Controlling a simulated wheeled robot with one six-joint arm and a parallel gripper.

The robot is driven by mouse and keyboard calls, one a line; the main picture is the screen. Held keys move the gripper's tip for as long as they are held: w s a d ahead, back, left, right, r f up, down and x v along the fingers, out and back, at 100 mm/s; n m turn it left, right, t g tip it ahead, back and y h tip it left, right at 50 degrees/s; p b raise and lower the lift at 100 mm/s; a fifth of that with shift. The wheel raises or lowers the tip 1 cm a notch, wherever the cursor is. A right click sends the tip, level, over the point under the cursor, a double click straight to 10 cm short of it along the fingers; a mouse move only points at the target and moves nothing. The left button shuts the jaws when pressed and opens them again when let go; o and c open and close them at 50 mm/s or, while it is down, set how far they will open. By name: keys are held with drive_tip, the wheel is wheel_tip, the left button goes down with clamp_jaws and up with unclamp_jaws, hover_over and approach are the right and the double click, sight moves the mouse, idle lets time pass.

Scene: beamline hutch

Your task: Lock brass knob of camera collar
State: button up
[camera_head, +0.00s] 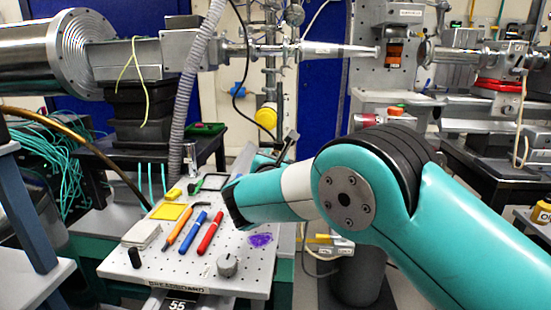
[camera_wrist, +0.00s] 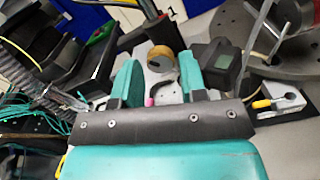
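A round brass-coloured knob (camera_wrist: 160,60) shows in the wrist view, just beyond and between the fingertips of my gripper (camera_wrist: 159,62). The two teal fingers stand apart, one to each side of the knob's line, and I see nothing held between them. Whether either finger touches the knob cannot be told. A dark box with a greenish face (camera_wrist: 222,57) stands right of the right finger. In the head view my arm hides most of this area.
In the head view a perforated breadboard (camera_head: 262,279) carries a red pen (camera_head: 210,232), blue pen (camera_head: 194,232), orange tool (camera_head: 180,222), grey knob (camera_head: 228,265) and purple patch (camera_head: 260,240). A grey hose (camera_head: 184,110) hangs behind it. A clamp-like metal block (camera_wrist: 285,97) sits right in the wrist view.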

drive_tip(key=shift+w, duration=0.45)
drive_tip(key=shift+c, duration=0.5)
drive_tip(key=c, duration=0.6)
drive_tip(key=shift+o, duration=0.2)
drive_tip(key=shift+m, duration=0.3)
drive_tip(key=m, duration=0.3)
drive_tip(key=shift+m+b, duration=0.6)
drive_tip(key=shift+m, duration=1.3)
